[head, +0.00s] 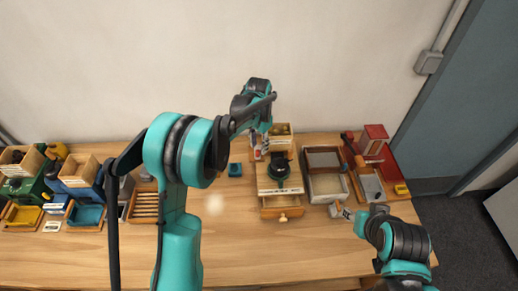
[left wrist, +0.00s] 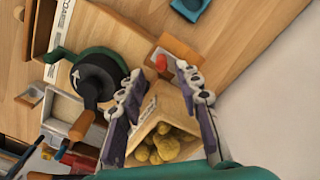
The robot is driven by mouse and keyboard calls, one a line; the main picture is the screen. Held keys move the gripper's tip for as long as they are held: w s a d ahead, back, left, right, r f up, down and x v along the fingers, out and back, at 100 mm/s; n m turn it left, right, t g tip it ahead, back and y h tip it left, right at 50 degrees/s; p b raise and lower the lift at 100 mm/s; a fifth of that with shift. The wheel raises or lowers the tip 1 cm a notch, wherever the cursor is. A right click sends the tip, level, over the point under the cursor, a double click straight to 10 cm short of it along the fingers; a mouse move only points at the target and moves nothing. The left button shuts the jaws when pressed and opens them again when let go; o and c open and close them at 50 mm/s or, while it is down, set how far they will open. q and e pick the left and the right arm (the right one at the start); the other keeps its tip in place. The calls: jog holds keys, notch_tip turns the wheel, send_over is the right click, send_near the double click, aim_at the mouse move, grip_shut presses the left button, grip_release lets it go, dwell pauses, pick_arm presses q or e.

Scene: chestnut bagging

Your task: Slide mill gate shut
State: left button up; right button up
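The mill (head: 279,190) is a pale wooden box with a dark green and black round top; its front drawer (head: 283,207) stands pulled out. In the left wrist view the mill's black top (left wrist: 92,78) bears a white arrow. I cannot make out the gate for certain; a small red knob (left wrist: 161,62) shows in a wooden frame near the mill. My left gripper (head: 262,130) is behind the mill. Its fingers (left wrist: 160,108) are spread, with a wooden box (left wrist: 150,118) of yellow-brown lumps between or below them; contact is unclear. My right gripper (head: 352,214) is at the right front, fingertips unclear.
A framed tray (head: 326,188) and a red stand (head: 375,140) are right of the mill. A small grey tool (head: 337,210) lies by my right gripper. A blue dish (head: 235,170) is left of the mill. Several bins crowd the far left. The front middle table is clear.

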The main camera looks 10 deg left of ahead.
pick_arm(q)
notch_tip(320, 180, up, 9)
jog(key=shift+c, duration=0.2)
dwell(1.5)
